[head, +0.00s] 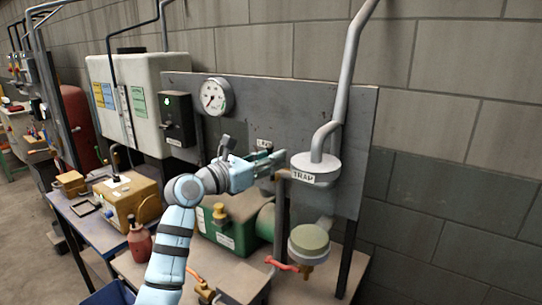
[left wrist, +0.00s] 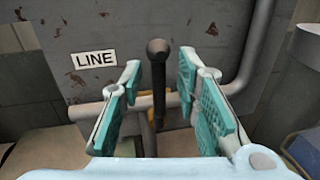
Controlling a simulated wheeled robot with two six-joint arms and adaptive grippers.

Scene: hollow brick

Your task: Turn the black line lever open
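The black line lever (left wrist: 158,75) stands upright, with a round knob on top, in front of a horizontal grey pipe (left wrist: 90,110) in the left wrist view. The LINE label (left wrist: 95,59) is on the panel to its left. My left gripper (left wrist: 160,105) is open, with one teal-padded finger on each side of the lever and visible gaps to both. In the head view my left gripper (head: 274,162) reaches in front of the panel below the LINE label (head: 264,143) and hides most of the lever. My right gripper is not in view.
A grey TRAP pot (head: 316,170) with a rising pipe stands right of my gripper. A gauge (head: 217,96) and black switch box (head: 177,122) are on the left. Below are a green pump unit (head: 225,228), a red-handled valve (head: 283,266) and a round-topped filter (head: 309,240).

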